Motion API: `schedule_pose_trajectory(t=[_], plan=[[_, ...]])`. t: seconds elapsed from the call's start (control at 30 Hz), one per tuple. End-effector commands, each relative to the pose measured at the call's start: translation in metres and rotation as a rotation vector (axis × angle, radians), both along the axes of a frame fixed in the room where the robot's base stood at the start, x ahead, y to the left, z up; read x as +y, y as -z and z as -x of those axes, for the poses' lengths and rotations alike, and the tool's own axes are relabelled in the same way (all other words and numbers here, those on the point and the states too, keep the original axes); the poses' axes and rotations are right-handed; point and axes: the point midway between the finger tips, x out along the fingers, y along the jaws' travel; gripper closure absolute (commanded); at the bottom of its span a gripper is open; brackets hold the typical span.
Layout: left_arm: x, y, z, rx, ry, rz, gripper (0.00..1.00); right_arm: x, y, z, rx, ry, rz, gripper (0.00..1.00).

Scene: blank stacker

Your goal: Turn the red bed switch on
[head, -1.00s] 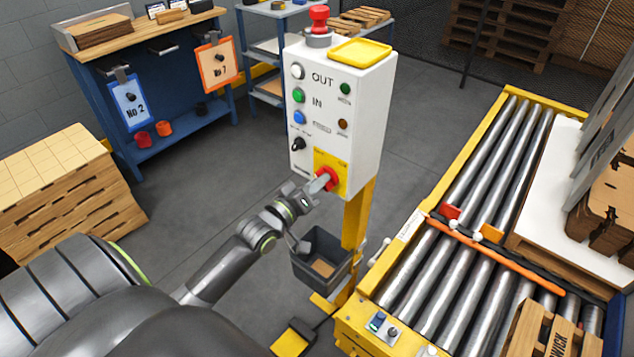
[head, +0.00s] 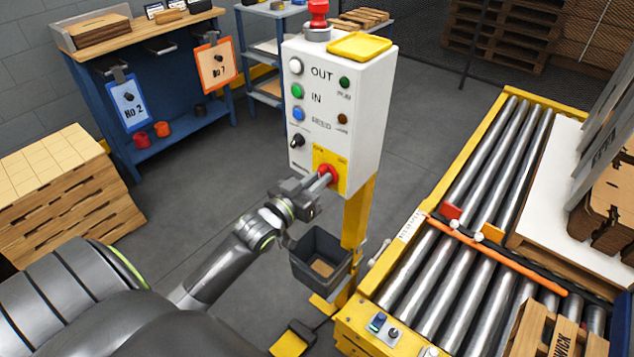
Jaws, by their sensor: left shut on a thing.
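The red bed switch (head: 331,173) sits on a yellow plate (head: 321,158) low on the front of the white control box (head: 352,110). My left gripper (head: 322,181) is at the switch, its fingers shut on the red knob from the lower left. The fingers hide part of the knob, so I cannot read its exact position. My right gripper is out of view.
Other buttons and a black selector (head: 297,141) lie above the switch. A grey bin (head: 320,258) hangs below on the yellow post (head: 356,215). A roller conveyor (head: 440,265) stands to the right. Open floor lies left of the post.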

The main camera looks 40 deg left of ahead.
Motion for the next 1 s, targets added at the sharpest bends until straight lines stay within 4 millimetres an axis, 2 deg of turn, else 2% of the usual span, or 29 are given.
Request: schedule_pose_trajectory(t=[0.6,1.0], plan=[[-0.003,0.004,0.001,-0.043,0.0,-0.581,1.0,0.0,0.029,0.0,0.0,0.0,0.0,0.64],[-0.005,0.004,0.0,-0.066,0.0,-0.863,1.0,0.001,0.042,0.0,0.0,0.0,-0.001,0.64]])
